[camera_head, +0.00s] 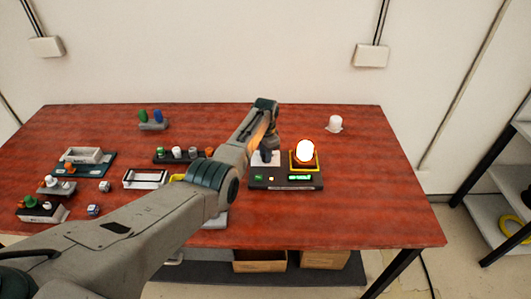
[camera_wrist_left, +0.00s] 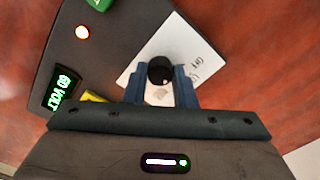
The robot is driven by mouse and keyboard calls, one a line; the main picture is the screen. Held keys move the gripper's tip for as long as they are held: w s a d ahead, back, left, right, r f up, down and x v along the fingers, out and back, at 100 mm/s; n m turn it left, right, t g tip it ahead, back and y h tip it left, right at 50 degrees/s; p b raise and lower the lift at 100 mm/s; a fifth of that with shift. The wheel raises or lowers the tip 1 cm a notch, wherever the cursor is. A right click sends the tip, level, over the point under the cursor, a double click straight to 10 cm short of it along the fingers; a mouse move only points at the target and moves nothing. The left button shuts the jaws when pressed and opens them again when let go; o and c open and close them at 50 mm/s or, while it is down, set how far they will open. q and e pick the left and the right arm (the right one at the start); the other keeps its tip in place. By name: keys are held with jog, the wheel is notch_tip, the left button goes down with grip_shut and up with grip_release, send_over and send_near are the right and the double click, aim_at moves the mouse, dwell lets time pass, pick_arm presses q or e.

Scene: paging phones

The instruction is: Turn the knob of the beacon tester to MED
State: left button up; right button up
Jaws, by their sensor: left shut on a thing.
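The beacon tester (camera_head: 287,182) is a dark box near the right of the table. A glowing beacon (camera_head: 305,151) stands in its yellow-edged socket, and a small green display (camera_head: 300,178) is lit. My left gripper (camera_head: 266,153) reaches down over the tester's white dial plate (camera_head: 258,161). In the left wrist view, the blue fingers (camera_wrist_left: 166,84) are shut on the black round knob (camera_wrist_left: 160,68), on the white plate (camera_wrist_left: 130,77). The plate's lettering is too small and partly covered to read the setting. The green display (camera_wrist_left: 63,88) appears to read "60 VOLT". My right gripper is not in view.
A white-topped piece (camera_head: 334,123) stands alone behind the tester. A rack of small caps (camera_head: 180,155) and a holder with green and blue pieces (camera_head: 152,125) are farther left. Several trays and small parts crowd the left side. The table's right end is clear.

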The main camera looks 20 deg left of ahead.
pick_arm(q)
jog(key=shift+r+m, duration=0.1)
jog(key=shift+m, duration=0.5)
jog(key=o, duration=1)
notch_tip(320, 180, up, 11)
jog(key=b, duration=0.1)
jog(key=shift+b, duration=0.35)
